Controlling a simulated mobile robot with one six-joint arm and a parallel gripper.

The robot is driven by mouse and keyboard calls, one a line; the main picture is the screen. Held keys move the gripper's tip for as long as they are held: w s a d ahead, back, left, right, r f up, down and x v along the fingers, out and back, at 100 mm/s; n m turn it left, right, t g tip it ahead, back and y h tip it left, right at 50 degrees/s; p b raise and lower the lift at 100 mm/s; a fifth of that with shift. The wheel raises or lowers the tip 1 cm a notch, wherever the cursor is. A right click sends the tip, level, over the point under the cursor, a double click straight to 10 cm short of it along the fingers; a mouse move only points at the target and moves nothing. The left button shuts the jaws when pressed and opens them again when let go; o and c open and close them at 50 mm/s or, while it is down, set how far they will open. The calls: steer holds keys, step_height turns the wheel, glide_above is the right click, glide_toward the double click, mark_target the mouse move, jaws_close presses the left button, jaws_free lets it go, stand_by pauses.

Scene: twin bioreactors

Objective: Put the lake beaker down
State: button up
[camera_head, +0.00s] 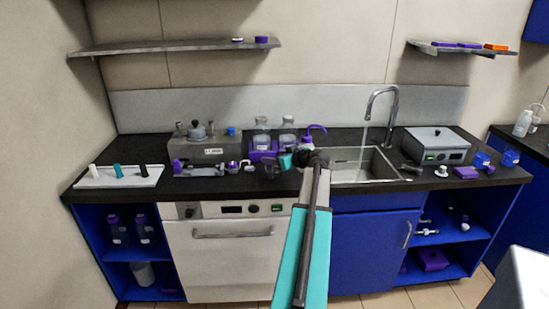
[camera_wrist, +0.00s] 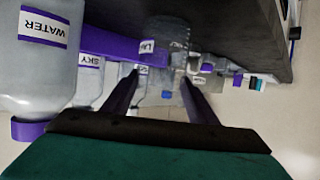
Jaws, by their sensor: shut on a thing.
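In the head view the beaker is too small and covered to make out. I cannot tell whether its base touches the counter.
A bottle labelled WATER (camera_wrist: 43,28) and a vessel labelled SKY (camera_wrist: 90,62) are close by. Two glass bottles (camera_head: 262,132) stand in a purple holder behind my gripper. The sink (camera_head: 345,178) is to the right, a white tray (camera_head: 100,183) at the left. Counter between tray and equipment looks narrow.

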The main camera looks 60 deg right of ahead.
steer(key=shift+f, duration=0.15)
steer(key=o, duration=1.1)
steer(key=shift+r, duration=0.2)
steer(key=shift+s, duration=0.1)
steer(key=b+v, duration=0.1)
steer(key=v, duration=1.1)
steer(key=shift+f+b, duration=0.1)
steer(key=shift+b, duration=0.3)
